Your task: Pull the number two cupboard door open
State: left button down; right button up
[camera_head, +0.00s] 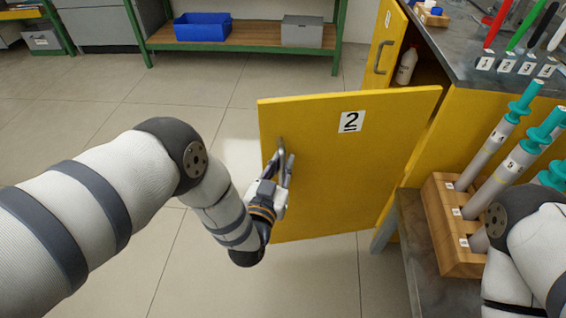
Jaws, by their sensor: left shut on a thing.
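The yellow cupboard door with the number 2 label (345,165) stands swung out from the yellow cupboard (480,125) on the right. Its grey handle (281,146) is near the door's left edge. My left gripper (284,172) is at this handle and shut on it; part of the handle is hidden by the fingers. My right arm shows at the lower right, but its gripper is out of view.
Another yellow door (384,45) with a handle stands open behind, near a white bottle (406,66). A wooden rack (450,225) with teal-capped rods stands right of door two. A green-framed bench (250,35) holds bins at the back. The tiled floor at left is clear.

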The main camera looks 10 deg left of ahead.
pick_arm(q)
jog(key=shift+a, duration=0.25)
jog(key=c, duration=1.6)
grip_release()
jog(key=shift+o, duration=0.2)
jog(key=shift+s, duration=0.1)
jog(key=s+a, duration=0.1)
jog(key=s, duration=1)
jog(key=shift+s+a, duration=0.3)
jog(key=shift+s, duration=0.1)
